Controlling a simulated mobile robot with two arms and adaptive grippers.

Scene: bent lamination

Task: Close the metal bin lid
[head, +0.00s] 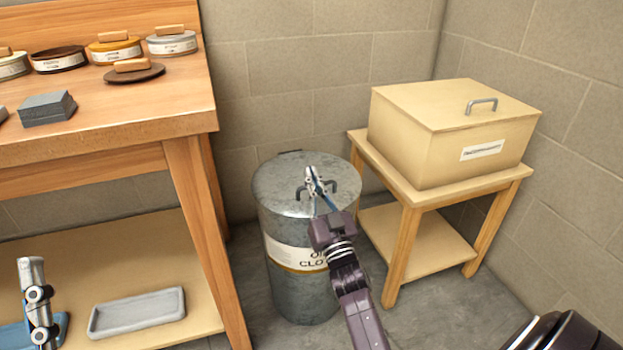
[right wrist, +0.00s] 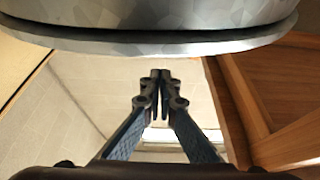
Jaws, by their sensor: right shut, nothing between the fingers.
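The round grey metal bin (head: 300,293) stands on the floor between the workbench and a small wooden stand, with a "cloth" label on its front. Its metal lid (head: 277,188) lies flat across the top, with no gap that I can make out. A dark handle (head: 331,186) on the lid is partly hidden by my right gripper (head: 311,175). That gripper is shut and empty, seen over the lid at the handle; contact is unclear. In the right wrist view, its closed fingers (right wrist: 160,90) are below a curved metal rim (right wrist: 160,45).
The workbench (head: 150,118) at left carries several tins and a grey block (head: 47,108). A grey tray (head: 137,312) lies on its lower shelf. A beige lidded box (head: 430,140) sits on the stand (head: 402,240) at right. Block walls close off the back.

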